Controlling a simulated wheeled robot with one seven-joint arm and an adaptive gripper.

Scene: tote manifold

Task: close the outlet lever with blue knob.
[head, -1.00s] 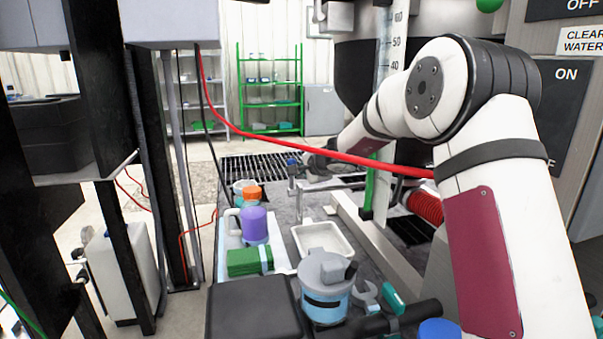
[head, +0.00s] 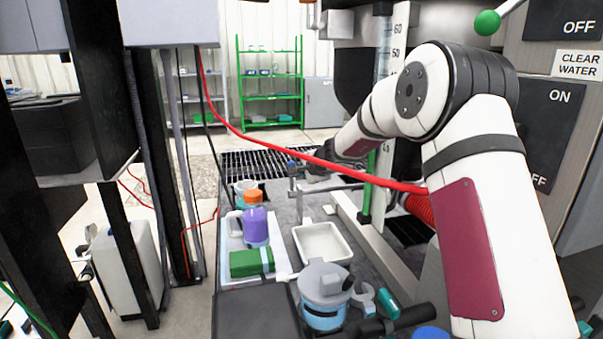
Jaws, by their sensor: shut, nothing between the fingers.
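The small blue knob (head: 292,164) sits at the top of a thin upright metal piece, beyond the items on the grey work surface. A horizontal metal pipe (head: 340,187) runs to the right from near it. My gripper (head: 312,170) is small and dark at the far end of my white arm. It is shut and empty, just right of the blue knob. I cannot tell whether it touches the knob or lever.
A red hose (head: 265,143) hangs across the view. On the surface (head: 283,207) are a purple bottle with an orange cap (head: 255,226), a green pack (head: 250,262), a white tray (head: 297,243) and a blue-grey jug (head: 325,287). A green-knobbed lever (head: 487,22) shows at the upper right.

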